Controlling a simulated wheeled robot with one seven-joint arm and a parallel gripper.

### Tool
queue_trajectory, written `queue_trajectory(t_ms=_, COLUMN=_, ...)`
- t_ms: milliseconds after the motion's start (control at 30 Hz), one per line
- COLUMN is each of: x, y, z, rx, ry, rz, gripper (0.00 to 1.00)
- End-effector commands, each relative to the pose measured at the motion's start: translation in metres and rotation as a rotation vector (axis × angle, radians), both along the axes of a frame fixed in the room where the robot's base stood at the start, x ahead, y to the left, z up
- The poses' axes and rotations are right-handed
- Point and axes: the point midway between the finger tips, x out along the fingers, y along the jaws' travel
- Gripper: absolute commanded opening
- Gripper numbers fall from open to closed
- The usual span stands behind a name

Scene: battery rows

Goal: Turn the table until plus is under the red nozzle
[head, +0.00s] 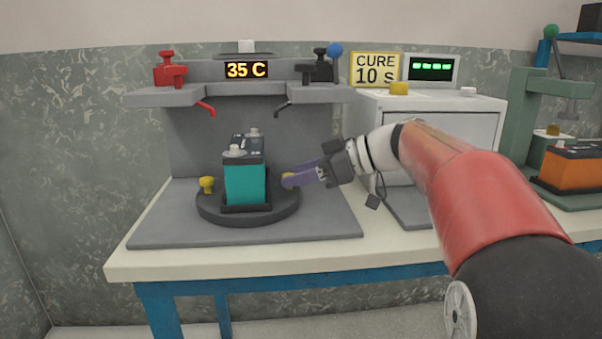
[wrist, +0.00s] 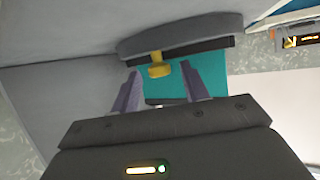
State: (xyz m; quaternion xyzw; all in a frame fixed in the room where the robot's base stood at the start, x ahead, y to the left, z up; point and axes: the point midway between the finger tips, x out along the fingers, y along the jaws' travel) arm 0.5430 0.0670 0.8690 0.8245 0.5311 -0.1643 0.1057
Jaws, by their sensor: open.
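The dark round table (head: 212,213) holds a teal battery (head: 244,186) with two pale posts on top, one nearer and one farther. I cannot read which post is plus. The red nozzle (head: 206,108) hangs from the shelf, above and left of the battery. One yellow knob (head: 206,184) stands at the table's left edge. Another yellow knob (head: 288,180) is at its right edge. My gripper (head: 298,176) is open at the right knob. In the wrist view this knob (wrist: 159,67) lies between my spread fingertips (wrist: 160,77), with gaps either side.
A black nozzle (head: 284,107) hangs right of the red one. A white cabinet (head: 445,120) stands right, near my arm. The mat's front is clear.

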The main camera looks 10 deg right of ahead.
Motion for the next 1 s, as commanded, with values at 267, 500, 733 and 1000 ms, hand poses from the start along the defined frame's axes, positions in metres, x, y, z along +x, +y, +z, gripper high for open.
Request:
queue_trajectory(t_ms=267, x=0.0006, y=0.0011, z=-0.0005, rx=0.000, ry=0.000, rz=-0.001, gripper=0.42)
queue_trajectory(t_ms=500, x=0.0004, y=0.0010, z=-0.0003, rx=0.000, ry=0.000, rz=-0.001, gripper=0.11)
queue_trajectory(t_ms=733, x=0.0003, y=0.0010, z=-0.0002, rx=0.000, ry=0.000, rz=-0.001, gripper=0.00)
queue_trajectory(t_ms=1000, x=-0.0020, y=0.0013, z=-0.0012, rx=0.000, ry=-0.002, rz=-0.020, gripper=0.00)
